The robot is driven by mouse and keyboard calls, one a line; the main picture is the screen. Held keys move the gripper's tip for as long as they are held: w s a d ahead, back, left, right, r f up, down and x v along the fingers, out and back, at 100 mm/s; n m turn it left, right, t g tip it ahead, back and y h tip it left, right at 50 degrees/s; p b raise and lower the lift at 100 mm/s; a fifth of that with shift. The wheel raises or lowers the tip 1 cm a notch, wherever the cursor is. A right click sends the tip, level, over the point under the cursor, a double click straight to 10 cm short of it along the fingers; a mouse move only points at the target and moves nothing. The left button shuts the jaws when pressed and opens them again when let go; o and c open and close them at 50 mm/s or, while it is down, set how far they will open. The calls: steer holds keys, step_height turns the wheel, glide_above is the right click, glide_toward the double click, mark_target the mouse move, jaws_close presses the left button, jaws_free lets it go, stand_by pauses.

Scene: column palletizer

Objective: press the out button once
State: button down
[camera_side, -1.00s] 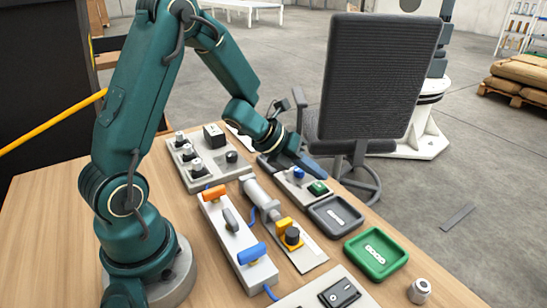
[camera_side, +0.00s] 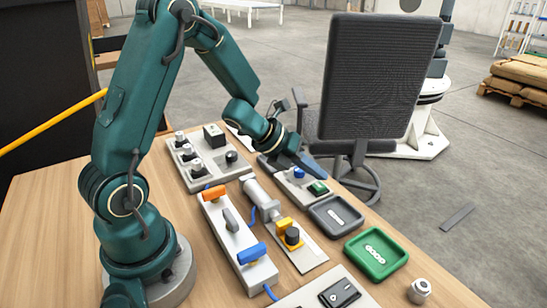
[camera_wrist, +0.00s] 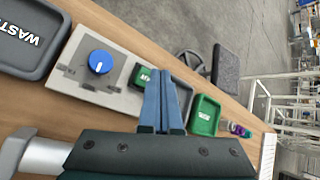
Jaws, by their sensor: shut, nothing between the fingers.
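A pale control plate (camera_wrist: 120,98) carries a round blue knob (camera_wrist: 101,62) with a white mark and a green button (camera_wrist: 143,76) with a small white label that I cannot read for certain. In the side view the blue knob (camera_side: 299,173) and the green button (camera_side: 318,188) stand near the bench's far edge. My gripper (camera_wrist: 162,74) is shut and empty, its fingertips right beside the green button in the wrist view. In the side view my gripper (camera_side: 322,176) reaches down close to the button. I cannot tell whether it touches.
A dark grey tray (camera_side: 316,212) and a green tray (camera_side: 349,247) lie beyond the plate. A grey tray marked WASTE (camera_wrist: 60,65) shows in the wrist view. A lever panel (camera_side: 222,232), a knob panel (camera_side: 200,178) and a rocker-switch panel (camera_side: 318,297) crowd the bench. A chair (camera_side: 377,80) stands behind.

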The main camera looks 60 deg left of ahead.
mark_target(314, 187)
steer(key=shift+f, duration=0.1)
steer(key=shift+f, duration=0.35)
steer(key=shift+f, duration=0.5)
stand_by(0.6)
stand_by(0.4)
steer(key=shift+r, duration=0.95)
steer(key=shift+r, duration=2.5)
